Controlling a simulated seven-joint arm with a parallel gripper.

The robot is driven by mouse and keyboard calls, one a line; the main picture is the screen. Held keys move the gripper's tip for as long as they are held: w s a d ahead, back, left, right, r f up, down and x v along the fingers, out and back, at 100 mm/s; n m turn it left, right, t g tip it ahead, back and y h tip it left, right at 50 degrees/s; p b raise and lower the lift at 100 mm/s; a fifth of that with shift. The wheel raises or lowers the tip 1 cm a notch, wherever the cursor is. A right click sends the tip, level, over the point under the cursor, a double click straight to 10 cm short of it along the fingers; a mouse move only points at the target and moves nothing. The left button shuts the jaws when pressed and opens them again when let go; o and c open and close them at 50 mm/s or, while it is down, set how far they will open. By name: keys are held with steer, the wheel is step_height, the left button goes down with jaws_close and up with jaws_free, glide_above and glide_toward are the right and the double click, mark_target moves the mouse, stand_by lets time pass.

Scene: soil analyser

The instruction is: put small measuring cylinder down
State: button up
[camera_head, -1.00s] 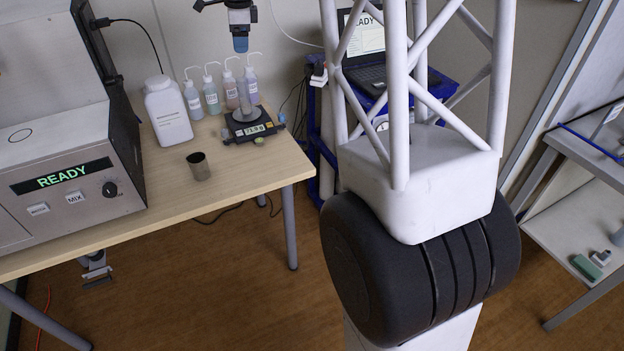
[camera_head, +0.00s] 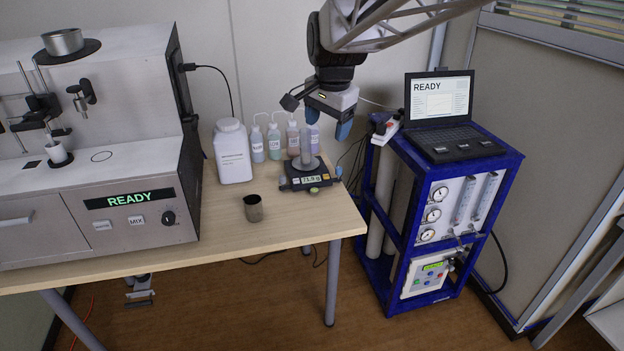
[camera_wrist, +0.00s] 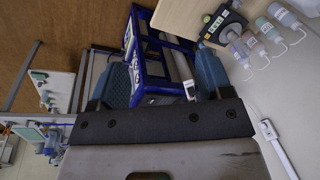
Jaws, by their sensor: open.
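The small measuring cylinder (camera_head: 306,147), clear and narrow, stands upright on the black balance (camera_head: 305,180) near the right end of the table. My gripper (camera_head: 328,122) is open, its two blue-grey fingers apart, just above and to the right of the cylinder in the head view. In the wrist view nothing lies between the fingertips (camera_wrist: 163,78); the blue cart shows beyond them. The balance also shows at the top of the wrist view (camera_wrist: 214,26), off to the side of the fingers. I cannot clearly make out the cylinder there.
Several wash bottles (camera_head: 274,142) stand behind the balance, with a large white bottle (camera_head: 232,152) left of them. A dark metal cup (camera_head: 253,208) stands in front. The analyser (camera_head: 110,205) fills the left. A blue cart (camera_head: 400,215) carries a laptop (camera_head: 440,115).

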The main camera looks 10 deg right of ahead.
steer(key=s+f+n, duration=0.3)
steer(key=s, duration=0.6)
steer(key=s+a+f+n, duration=0.1)
steer(key=s+f+n, duration=0.2)
steer(key=s, duration=0.6)
steer(key=s+f+n, duration=0.3)
steer(key=s+n, duration=0.1)
steer(key=s, duration=0.5)
steer(key=shift+s+a+n, duration=0.25)
steer(key=shift+a+n, duration=0.05)
steer(key=shift+n, duration=0.1)
